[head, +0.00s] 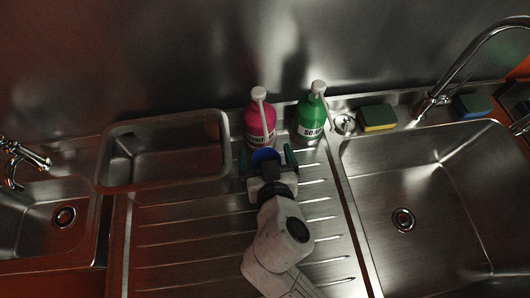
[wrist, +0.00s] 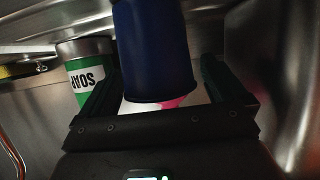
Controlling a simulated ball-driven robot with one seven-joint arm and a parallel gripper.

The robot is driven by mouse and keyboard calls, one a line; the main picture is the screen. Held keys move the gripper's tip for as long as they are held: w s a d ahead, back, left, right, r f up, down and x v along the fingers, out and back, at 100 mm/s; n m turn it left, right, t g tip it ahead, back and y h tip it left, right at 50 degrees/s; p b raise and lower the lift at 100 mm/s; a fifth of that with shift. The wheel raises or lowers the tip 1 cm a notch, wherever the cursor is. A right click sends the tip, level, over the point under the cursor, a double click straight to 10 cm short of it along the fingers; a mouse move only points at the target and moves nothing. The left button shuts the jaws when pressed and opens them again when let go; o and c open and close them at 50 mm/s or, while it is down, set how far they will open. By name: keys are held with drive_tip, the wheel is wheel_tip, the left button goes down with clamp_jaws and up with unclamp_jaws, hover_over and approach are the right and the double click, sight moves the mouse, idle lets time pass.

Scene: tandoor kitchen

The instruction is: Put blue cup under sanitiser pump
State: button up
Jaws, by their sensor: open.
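The blue cup (head: 264,155) stands right in front of the pink bottle (head: 260,122), whose label is partly hidden and which has a white pump head (head: 259,93). A green bottle (head: 311,116) labelled soap, also with a white pump, stands to its right. My gripper (head: 267,160) is open, one finger on each side of the cup. In the wrist view the cup (wrist: 157,50) appears between the open fingers (wrist: 160,95), with visible gaps on both sides. A bit of the pink bottle (wrist: 174,101) shows behind the cup. Whether the cup is directly under the nozzle is unclear.
A shallow steel basin (head: 165,180) lies left of the bottles and a large sink (head: 440,210) to the right. Sponges (head: 377,117) and a tap (head: 428,104) are at the back right. The ridged drainboard (head: 180,240) is clear beside my arm.

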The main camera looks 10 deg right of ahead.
drive_tip(key=b+v, duration=0.1)
drive_tip(key=v, duration=1)
drive_tip(key=shift+s+b, duration=0.15)
drive_tip(key=shift+b, duration=0.2)
